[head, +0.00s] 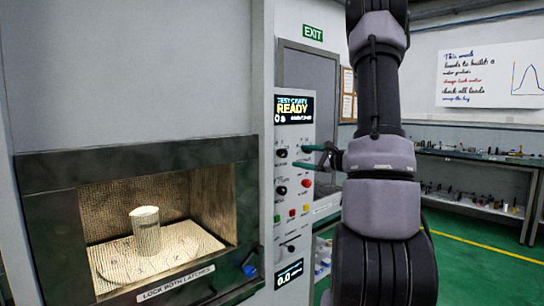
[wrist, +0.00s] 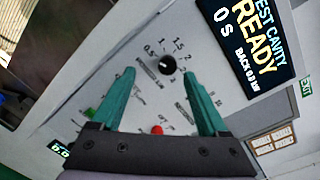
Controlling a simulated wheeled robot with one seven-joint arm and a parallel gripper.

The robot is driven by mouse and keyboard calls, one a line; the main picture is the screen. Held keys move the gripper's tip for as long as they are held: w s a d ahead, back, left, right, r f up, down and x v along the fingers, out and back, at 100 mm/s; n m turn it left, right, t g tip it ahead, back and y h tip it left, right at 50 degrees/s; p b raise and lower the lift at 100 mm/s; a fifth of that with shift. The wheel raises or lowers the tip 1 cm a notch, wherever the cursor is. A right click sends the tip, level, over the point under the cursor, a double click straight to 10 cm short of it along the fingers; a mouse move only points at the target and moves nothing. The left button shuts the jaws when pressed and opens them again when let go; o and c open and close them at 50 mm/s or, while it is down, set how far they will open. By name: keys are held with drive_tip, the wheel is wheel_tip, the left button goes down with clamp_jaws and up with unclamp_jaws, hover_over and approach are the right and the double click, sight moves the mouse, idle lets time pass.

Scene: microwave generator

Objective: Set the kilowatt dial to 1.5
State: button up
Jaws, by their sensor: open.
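The kilowatt dial is a round black knob (wrist: 167,64) on the light panel, with marks from 0.5 to 2 around it in the wrist view. A small pale mark shows on the knob's left side; I cannot tell exactly which value it points at. In the head view the same dial (head: 282,153) appears to be the upper knob. My gripper (wrist: 158,62) is open, its two teal fingers spread to either side of the dial. In the head view my gripper (head: 300,157) is just right of the panel knob, apparently short of it. Nothing is held.
A display (head: 293,108) above the dial reads READY and 0 S. Below sit another black knob (head: 282,190), a red button (head: 306,183) and a lower display (head: 289,274) reading 0.0. The lit cavity (head: 200,190) at left holds a pale cylinder (head: 146,232).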

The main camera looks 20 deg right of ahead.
sight(285, 154)
drive_tip(key=shift+m+t+h, duration=0.5)
drive_tip(key=shift+m+h, duration=0.1)
drive_tip(key=x, duration=0.3)
drive_tip(key=d+x, duration=0.1)
drive_tip(key=x, duration=0.3)
drive_tip(key=d+f+x, duration=0.1)
drive_tip(key=x, duration=0.2)
drive_tip(key=shift+x, duration=0.75)
clamp_jaws()
